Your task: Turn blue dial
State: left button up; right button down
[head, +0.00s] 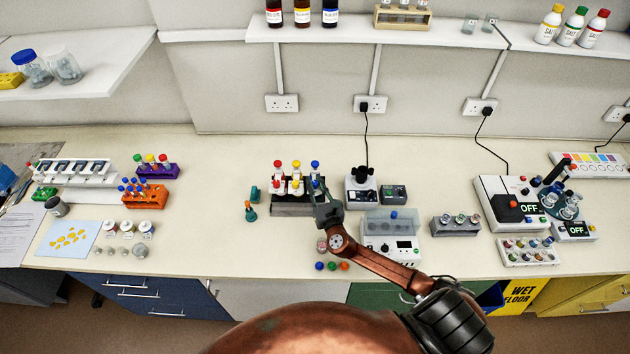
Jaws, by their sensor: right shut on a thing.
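A small blue round top (315,165), which looks like the blue dial, stands at the right end of a dark rack (290,210). A yellow top (296,164) and a red top (277,164) stand to its left in the same row. My right gripper (318,186) reaches up from the front to the rack's right end. Its fingers are shut at the blue-topped piece, just below the blue top, and hide most of that piece's body. The exact contact is too small to make out. My left gripper is out of view.
A device with a dark knob (361,188) stands close right of my gripper, with a white machine (391,243) in front of it. Small teal items (250,210) stand left of the rack. Loose coloured caps (332,266) lie near the front edge.

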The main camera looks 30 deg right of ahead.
jog(key=m+g+h+p, duration=0.1)
jog(key=m+h, duration=0.1)
jog(key=h, duration=0.1)
jog(key=shift+r+m+h, duration=0.1)
jog(key=shift+m+h, duration=0.2)
jog(key=m+g+h, duration=0.1)
jog(key=m+h, duration=0.1)
jog(key=h, duration=0.1)
jog(key=shift+g, duration=0.4)
jog(key=shift+m+g+h, duration=0.8)
jog(key=shift+h, duration=0.4)
jog(key=c, duration=1.8)
grip_release()
jog(key=shift+o, duration=0.2)
